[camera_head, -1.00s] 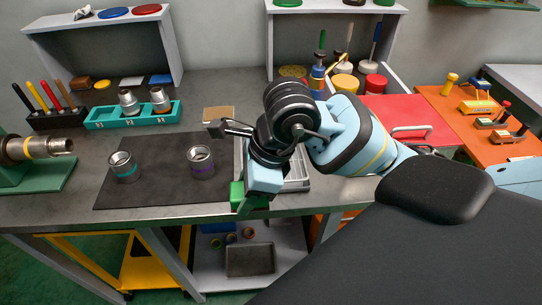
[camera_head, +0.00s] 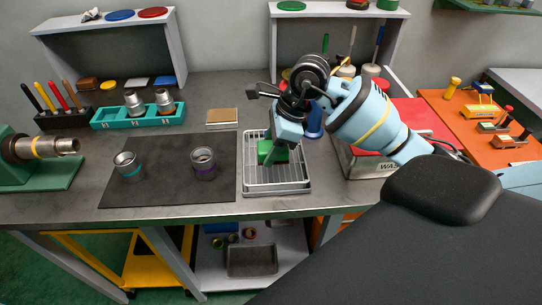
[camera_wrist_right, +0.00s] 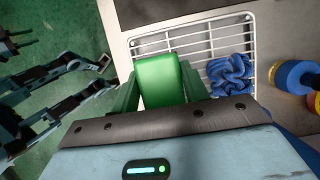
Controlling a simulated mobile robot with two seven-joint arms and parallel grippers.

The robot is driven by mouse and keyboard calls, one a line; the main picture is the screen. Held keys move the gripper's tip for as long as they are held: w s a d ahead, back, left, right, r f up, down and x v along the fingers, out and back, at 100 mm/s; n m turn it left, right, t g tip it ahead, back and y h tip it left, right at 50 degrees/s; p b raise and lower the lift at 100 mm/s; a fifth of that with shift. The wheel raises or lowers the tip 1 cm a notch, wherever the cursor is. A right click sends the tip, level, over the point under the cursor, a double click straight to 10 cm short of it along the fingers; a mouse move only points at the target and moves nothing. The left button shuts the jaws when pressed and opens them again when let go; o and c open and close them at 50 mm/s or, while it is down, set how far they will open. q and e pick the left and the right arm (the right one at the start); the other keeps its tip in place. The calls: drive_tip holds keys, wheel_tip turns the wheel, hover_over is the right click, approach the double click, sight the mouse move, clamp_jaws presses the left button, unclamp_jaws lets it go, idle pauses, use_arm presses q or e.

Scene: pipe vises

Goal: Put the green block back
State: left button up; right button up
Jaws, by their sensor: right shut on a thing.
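The green block (camera_head: 266,150) is held in my right gripper (camera_head: 273,155), over the grey wire tray (camera_head: 277,189) on the bench. In the right wrist view the green block (camera_wrist_right: 160,80) sits between the two green fingers, with the tray's white wires (camera_wrist_right: 193,33) beyond it. I cannot tell whether the block touches the tray floor. What looks like part of my left arm (camera_wrist_right: 65,85) shows at the left of the right wrist view; its jaw state is unclear.
A crumpled blue cloth (camera_wrist_right: 230,75) lies in the tray. A dark mat (camera_head: 165,185) with two metal pipe fittings is left of the tray. A brown-topped block (camera_head: 222,117) lies behind. A red-topped box (camera_head: 365,165) stands to the right.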

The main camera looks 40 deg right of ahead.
drive_tip(key=shift+d+f, duration=0.1)
drive_tip(key=shift+f, duration=1.6)
drive_tip(key=shift+f, duration=0.1)
drive_tip(key=shift+f, duration=0.15)
drive_tip(key=o, duration=1)
drive_tip(key=v, duration=1.2)
drive_tip(key=shift+r, duration=0.25)
